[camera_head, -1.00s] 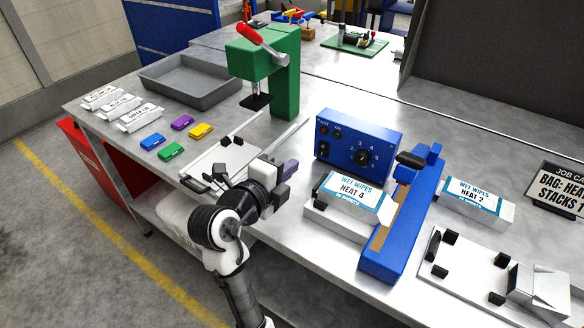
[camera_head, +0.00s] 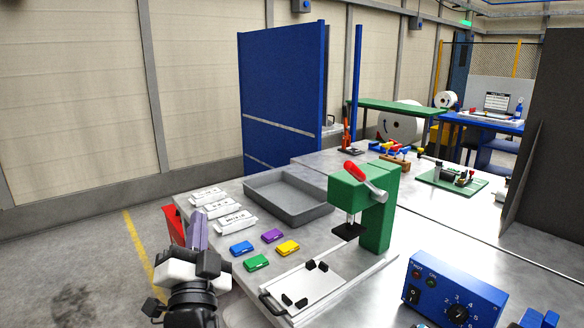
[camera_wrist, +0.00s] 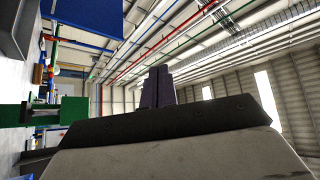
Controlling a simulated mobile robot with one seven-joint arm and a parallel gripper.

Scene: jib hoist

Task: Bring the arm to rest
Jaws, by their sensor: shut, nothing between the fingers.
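My gripper (camera_head: 197,229) is at the lower left of the head view, pointing up, with its purple fingers together and nothing between them. It is left of the workbench's coloured packs and in front of the white packs, and appears apart from them. In the wrist view the shut fingers (camera_wrist: 157,87) stand up against the ceiling, behind the dark gripper body (camera_wrist: 165,118). The lower arm is cut off by the bottom edge of the head view.
The steel bench holds a grey tray (camera_head: 291,212), a green press (camera_head: 376,212) with a red handle, and a white sliding fixture (camera_head: 335,277). White packs (camera_head: 236,220) and small packs, including a blue one (camera_head: 241,248), lie nearby. A blue control box (camera_head: 452,292) stands lower right. Floor at left is clear.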

